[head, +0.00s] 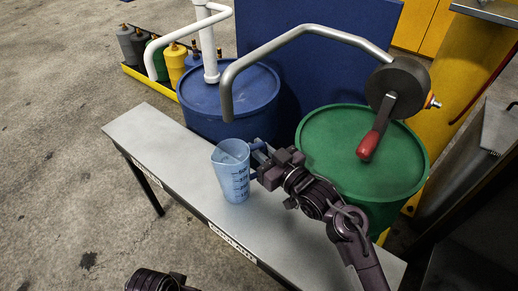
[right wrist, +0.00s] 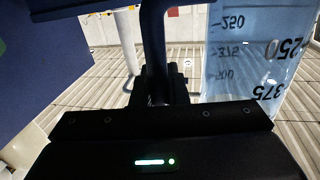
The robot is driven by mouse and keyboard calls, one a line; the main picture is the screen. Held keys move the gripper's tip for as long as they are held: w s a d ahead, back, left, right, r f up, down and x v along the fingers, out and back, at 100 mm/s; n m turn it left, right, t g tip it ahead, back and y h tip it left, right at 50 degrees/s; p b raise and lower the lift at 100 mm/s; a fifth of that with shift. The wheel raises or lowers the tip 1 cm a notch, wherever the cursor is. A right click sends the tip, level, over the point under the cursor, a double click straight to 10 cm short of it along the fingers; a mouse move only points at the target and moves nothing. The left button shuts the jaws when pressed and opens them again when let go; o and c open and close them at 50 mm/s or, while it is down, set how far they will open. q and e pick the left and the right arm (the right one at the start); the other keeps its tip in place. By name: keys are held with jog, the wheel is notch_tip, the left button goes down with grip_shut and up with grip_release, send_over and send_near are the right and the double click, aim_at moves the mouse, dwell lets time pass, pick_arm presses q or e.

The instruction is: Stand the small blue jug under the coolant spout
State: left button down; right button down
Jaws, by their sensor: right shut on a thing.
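The small blue jug (head: 229,181) is translucent with dark volume marks. It is over the grey bench, and I cannot tell whether its base touches the top. My right gripper (head: 259,157) is shut on its handle from the right. In the right wrist view the jug (right wrist: 240,60) fills the upper right, its marks upside down. A grey spout (head: 226,108) curves from the crank pump on the green drum and ends above and behind the jug in the picture. A white pipe (head: 150,62) rises from the blue drum. My left gripper (head: 155,281) is partly cut off at the bottom edge.
The grey bench (head: 165,150) has clear room left of the jug and carries labels on its front edge. The blue drum (head: 228,100) and green drum (head: 330,140) stand behind it. The red crank handle (head: 368,145) hangs over the green drum. Several gas cylinders stand back left.

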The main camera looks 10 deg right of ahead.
jog(key=c, duration=1.4)
grip_release()
jog(key=shift+f, duration=0.1)
jog(key=shift+c, duration=0.2)
pick_arm(q)
jog(key=shift+s+a+r+g+y+p, duration=0.2)
jog(key=shift+a+g+y+p, duration=0.15)
jog(key=shift+a+p, duration=0.25)
pick_arm(e)
jog(key=v, duration=1.2)
jog(key=shift+r, duration=0.2)
pick_arm(q)
jog(key=shift+s, duration=0.1)
